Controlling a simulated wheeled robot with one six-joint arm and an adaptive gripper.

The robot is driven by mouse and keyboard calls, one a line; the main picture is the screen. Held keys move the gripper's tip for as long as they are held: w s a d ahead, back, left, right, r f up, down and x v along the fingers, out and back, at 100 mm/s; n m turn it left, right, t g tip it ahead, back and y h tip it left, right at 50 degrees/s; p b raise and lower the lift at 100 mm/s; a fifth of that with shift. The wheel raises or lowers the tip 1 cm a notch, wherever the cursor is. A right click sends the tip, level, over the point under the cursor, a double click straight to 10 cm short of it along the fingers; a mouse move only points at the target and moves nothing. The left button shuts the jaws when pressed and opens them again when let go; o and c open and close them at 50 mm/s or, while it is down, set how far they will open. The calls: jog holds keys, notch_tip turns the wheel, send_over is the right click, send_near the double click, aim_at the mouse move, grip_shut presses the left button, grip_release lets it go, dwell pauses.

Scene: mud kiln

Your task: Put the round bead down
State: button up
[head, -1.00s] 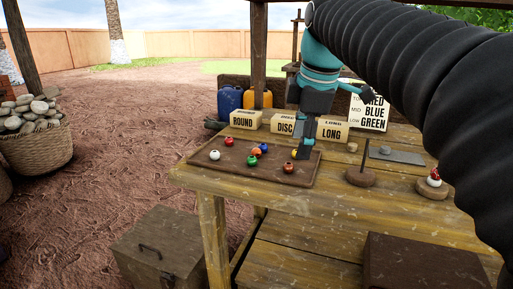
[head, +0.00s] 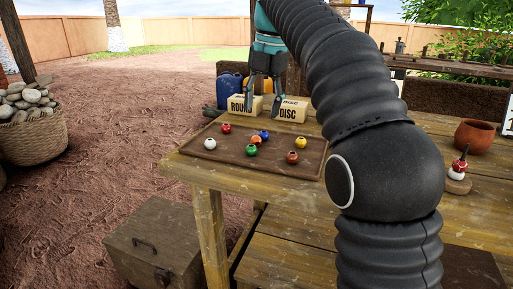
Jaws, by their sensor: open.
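My gripper (head: 264,108) is open, with its two fingers pointing down in front of the ROUND box (head: 240,104) and the DISC box (head: 291,110). No bead shows between the fingers. Several beads lie on the brown tray (head: 200,155): a white bead (head: 210,143), a red bead (head: 226,128), a blue bead (head: 263,134), an orange bead (head: 256,140), a green bead (head: 252,150), a yellow bead (head: 301,142) and a brownish-red bead (head: 292,157). I cannot tell which one is the round bead. Whether the fingertips touch anything is unclear.
A red and white bead stack (head: 459,167) stands on a small round base (head: 457,186) at the right. A clay pot (head: 474,136) is behind it. My arm hides the table's middle. A wooden chest (head: 153,245) and a stone-filled basket (head: 33,138) stand on the ground.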

jog(key=f, duration=0.2)
jog(key=f+b, duration=0.1)
jog(key=f, duration=0.2)
jog(key=a+f+b, duration=0.1)
jog(key=f, duration=0.2)
jog(key=shift+a, duration=0.1)
jog(key=c, duration=1)
jog(key=shift+r, duration=0.8)
notch_tip(320, 180, up, 2)
jog(key=shift+w+r+p, duration=0.1)
jog(key=shift+r+p, duration=0.1)
jog(key=shift+p, duration=0.4)
jog(key=s+d+r, duration=0.2)
jog(key=s, duration=0.1)
jog(key=s+d+r, duration=0.2)
jog(key=s, duration=0.1)
jog(key=s+d+r, duration=0.3)
jog(key=shift+s+d, duration=0.1)
jog(key=shift+s, duration=0.05)
